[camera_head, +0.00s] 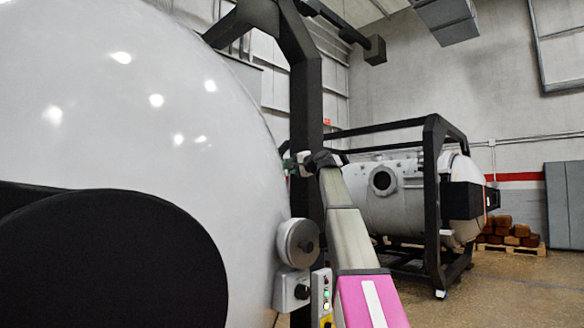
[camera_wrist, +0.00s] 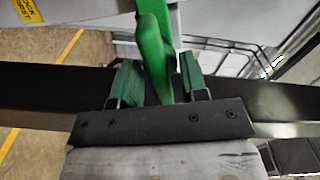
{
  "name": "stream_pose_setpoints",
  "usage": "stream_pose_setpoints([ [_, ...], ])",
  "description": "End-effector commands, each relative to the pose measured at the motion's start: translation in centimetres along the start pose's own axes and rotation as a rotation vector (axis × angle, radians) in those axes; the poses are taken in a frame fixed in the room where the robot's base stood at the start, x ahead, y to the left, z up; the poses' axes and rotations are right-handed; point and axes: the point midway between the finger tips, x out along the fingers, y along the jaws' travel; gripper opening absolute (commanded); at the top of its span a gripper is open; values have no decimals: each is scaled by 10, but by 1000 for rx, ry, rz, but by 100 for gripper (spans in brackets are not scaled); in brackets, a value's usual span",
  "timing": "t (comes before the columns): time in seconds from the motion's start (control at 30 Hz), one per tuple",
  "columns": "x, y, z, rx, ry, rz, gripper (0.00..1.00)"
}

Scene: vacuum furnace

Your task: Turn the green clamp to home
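The green clamp (camera_wrist: 154,40) is a curved green handle that comes down from the top of the wrist view. My gripper (camera_wrist: 158,62) has its two green-padded fingers on either side of the clamp's lower part. A gap shows between the clamp and the right finger; the left finger is very close, and I cannot tell whether it touches. The fingers are apart, not closed on the clamp. In the head view my gripper (camera_head: 300,162) is small, at the dark frame post beside the white dome; the clamp is too small there to make out clearly.
The large white dome (camera_head: 150,120) with a black disc (camera_head: 110,262) fills the left of the head view. A dark post (camera_head: 306,90) stands beside my arm. A second furnace (camera_head: 395,205) in a black frame stands behind. Open floor (camera_head: 520,285) lies at the right.

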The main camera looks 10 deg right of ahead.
Motion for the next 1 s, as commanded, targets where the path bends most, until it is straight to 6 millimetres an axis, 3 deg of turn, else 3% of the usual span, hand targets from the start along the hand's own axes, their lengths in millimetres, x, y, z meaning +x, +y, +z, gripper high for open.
stream_pose_setpoints([
  [0.27,-11,0,0,-2,1,0,40],
  [0.7,-88,1,1,-1,2,0,40],
  [1.0,-108,0,0,0,0,0,40],
])
